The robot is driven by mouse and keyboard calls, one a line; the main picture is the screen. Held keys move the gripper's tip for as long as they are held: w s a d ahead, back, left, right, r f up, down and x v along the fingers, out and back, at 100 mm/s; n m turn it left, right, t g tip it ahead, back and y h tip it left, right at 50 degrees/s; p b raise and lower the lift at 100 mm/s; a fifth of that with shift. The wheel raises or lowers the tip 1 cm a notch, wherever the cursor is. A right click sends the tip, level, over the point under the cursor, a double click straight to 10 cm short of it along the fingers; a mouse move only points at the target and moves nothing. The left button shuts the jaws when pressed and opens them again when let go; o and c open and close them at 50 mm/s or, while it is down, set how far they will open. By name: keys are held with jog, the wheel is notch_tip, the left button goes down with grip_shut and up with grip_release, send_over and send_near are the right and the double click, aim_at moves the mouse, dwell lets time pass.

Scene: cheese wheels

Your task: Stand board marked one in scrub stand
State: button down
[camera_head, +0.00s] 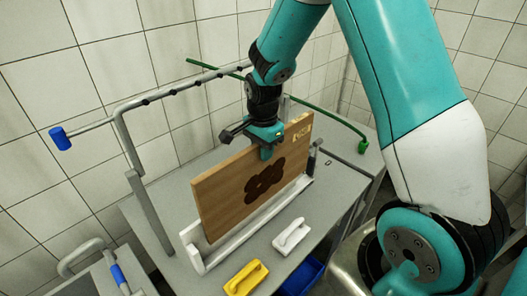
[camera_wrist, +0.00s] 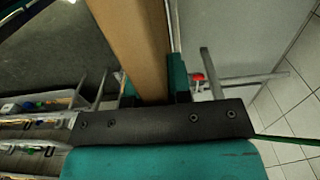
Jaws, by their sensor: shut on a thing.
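A wooden board (camera_head: 240,187) with a dark blotchy stain and a small pale label (camera_head: 301,131) near its top right corner stands on edge in the head view. The label is too small to read. My gripper (camera_head: 267,151) is shut on the board's top edge, near its middle. In the wrist view the board (camera_wrist: 136,40) runs between the two fingers of my gripper (camera_wrist: 152,88). The white scrub stand (camera_head: 194,247) runs along the board's lower edge. The board looks upright in it, but I cannot tell whether its bottom edge touches the stand.
A white-handled brush (camera_head: 291,236) and a yellow one (camera_head: 246,278) lie on the grey table (camera_head: 331,205) in front of the stand. A grey pipe frame (camera_head: 128,140) with a blue end rises behind left. A green hose (camera_head: 330,115) arcs behind. A blue bin (camera_head: 302,276) sits below.

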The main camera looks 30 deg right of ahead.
aim_at(263, 172)
jog(key=shift+r+p, duration=1.1)
jog(key=shift+r, duration=0.85)
notch_tip(263, 172, down, 12)
jog(key=b, duration=0.8)
jog(key=shift+r, duration=0.15)
jog(key=c, duration=1)
grip_release()
jog(key=shift+o, duration=0.2)
notch_tip(263, 172, up, 17)
jog(key=b, duration=0.3)
jog(key=shift+r, duration=0.2)
jog(key=s+a+n+y, duration=0.2)
jog(key=s+a+n, duration=0.6)
jog(key=s+n, duration=0.3)
jog(key=s+a+n+y, duration=0.2)
jog(key=s+a+n, duration=0.7)
jog(key=s+n, duration=0.2)
jog(key=shift+s+n, duration=0.4)
jog(key=shift+n, duration=0.1)
